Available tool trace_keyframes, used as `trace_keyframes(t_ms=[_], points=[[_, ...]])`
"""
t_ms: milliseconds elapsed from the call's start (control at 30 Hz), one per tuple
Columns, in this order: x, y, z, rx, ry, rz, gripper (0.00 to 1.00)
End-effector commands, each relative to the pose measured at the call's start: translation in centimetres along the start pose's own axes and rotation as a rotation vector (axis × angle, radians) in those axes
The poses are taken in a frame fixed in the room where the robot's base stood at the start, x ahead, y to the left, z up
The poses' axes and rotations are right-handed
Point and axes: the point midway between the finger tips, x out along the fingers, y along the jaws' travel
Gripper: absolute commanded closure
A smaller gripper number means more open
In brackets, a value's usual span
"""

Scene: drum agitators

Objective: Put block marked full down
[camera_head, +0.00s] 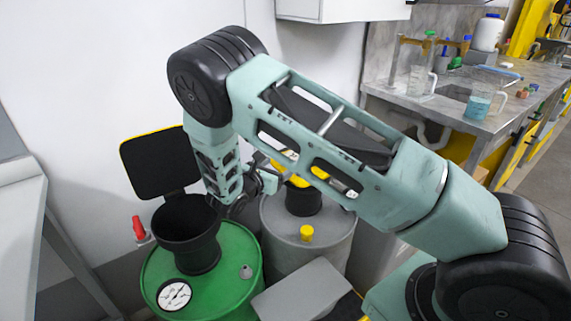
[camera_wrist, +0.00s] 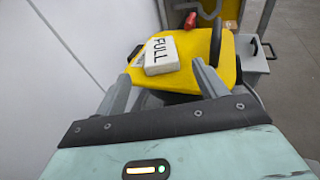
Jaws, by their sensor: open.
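The white block marked FULL (camera_wrist: 160,57) lies on the yellow lid (camera_wrist: 199,45) in the wrist view, its black letters showing. My gripper (camera_wrist: 160,75) is open, with one grey finger on each side of the block's near end. I cannot tell whether the fingers touch it. In the head view my gripper (camera_head: 262,183) is beside the yellow lid (camera_head: 297,179) of the black funnel on the grey drum (camera_head: 328,233). The block is hidden there behind my arm.
A green drum (camera_head: 225,262) with an open black funnel (camera_head: 187,222), its lid raised, stands to the left. A red handle (camera_head: 138,228) is beside it. A grey box (camera_head: 300,290) is in front of the drums. A wall is close behind. A cluttered bench (camera_head: 450,105) is at right.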

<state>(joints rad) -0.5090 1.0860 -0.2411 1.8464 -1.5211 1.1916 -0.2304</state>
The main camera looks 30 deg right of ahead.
Motion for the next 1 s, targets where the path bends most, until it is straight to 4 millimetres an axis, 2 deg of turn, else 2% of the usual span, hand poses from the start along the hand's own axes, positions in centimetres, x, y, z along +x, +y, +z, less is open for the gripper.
trace_keyframes(t_ms=[100,367,467,567,767,1000], points=[[-2.2,0.1,-0.1,0.001,-0.001,0.003,0.29],[-4.6,-0.4,0.1,0.016,0.02,-0.015,0.29],[-6.0,-1.9,0.6,0.077,0.1,-0.075,0.29],[-8.6,-4.5,1.2,0.19,0.249,-0.183,0.29],[-17.3,-10.7,2.7,0.461,0.604,-0.433,0.29],[-28.4,-17.3,5.5,0.772,0.96,-0.696,0.29]])
